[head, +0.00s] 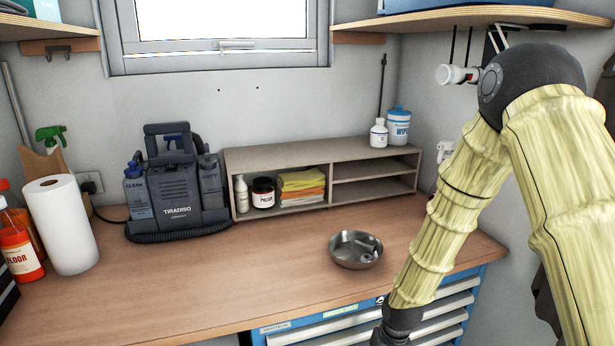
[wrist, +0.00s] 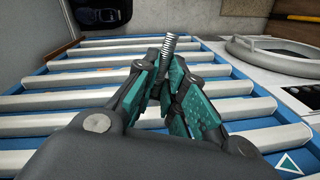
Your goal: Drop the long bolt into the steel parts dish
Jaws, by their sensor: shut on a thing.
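The steel parts dish (head: 345,261) is a round, shiny bowl on the wooden worktop, right of the middle in the head view. Something small and metallic lies inside it; I cannot tell what. In the wrist view my gripper (wrist: 170,72) is shut on the long bolt (wrist: 168,47), whose threaded end sticks out past the fingertips. The rest of the bolt is hidden between the teal finger pads. The gripper is in front of the blue drawer chest, apart from the dish. In the head view its fingers are below the picture's lower edge.
The blue toolchest (head: 300,331) with pale drawer handles is below the worktop (head: 230,282). A grey shelf unit (head: 330,160) stands behind the dish, and a dark carrier (head: 178,190) stands to its left. A paper roll (head: 62,225) is at far left. The worktop left of the dish is clear.

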